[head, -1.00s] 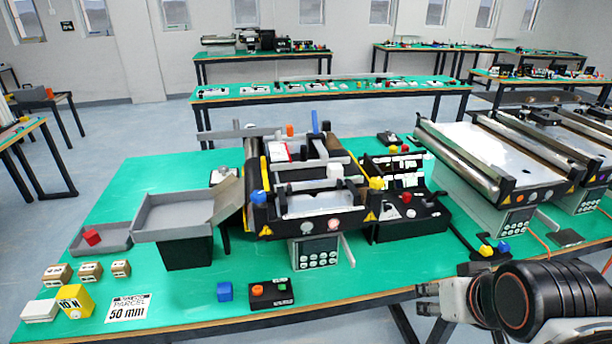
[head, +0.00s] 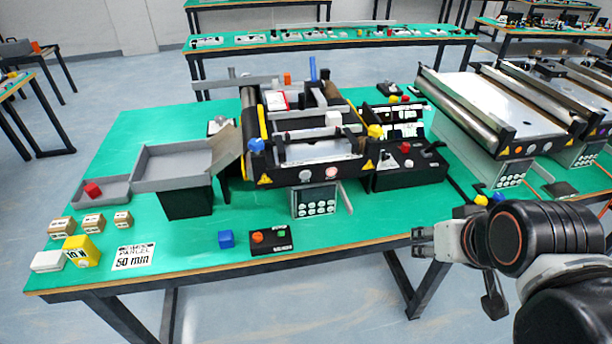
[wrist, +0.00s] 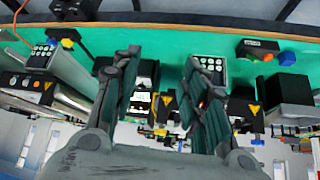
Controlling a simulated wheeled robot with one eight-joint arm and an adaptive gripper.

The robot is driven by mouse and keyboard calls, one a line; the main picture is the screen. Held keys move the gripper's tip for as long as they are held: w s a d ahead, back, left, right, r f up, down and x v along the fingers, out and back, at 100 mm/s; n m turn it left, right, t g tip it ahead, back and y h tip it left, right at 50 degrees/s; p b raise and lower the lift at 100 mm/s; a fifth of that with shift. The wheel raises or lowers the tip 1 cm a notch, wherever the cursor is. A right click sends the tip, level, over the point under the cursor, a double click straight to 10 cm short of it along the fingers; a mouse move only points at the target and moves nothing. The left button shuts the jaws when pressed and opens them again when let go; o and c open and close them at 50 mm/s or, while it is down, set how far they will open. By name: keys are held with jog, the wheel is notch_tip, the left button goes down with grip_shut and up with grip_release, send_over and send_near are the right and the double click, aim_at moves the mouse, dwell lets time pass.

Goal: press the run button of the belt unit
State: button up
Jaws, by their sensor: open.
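The belt unit (head: 317,152) stands in the middle of the green table, with a keypad panel (head: 317,201) on its front. A small black button box (head: 286,243) lies near the table's front edge, with an orange-red button (head: 257,237) at left and a green button (head: 281,233) at right. The box also shows, turned over, in the wrist view (wrist: 261,44). My gripper (head: 421,242) is by the front edge, well right of the box. In the wrist view its two fingers (wrist: 163,88) are apart with nothing held between them.
A blue cube (head: 226,239) sits just left of the button box. A black control unit (head: 412,176) with a red knob stands right of the belt unit. Grey trays (head: 172,180), a yellow block (head: 80,250) and a label card (head: 133,256) lie at left. Other conveyors (head: 492,118) stand at right.

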grip_shut()
dwell(1.2)
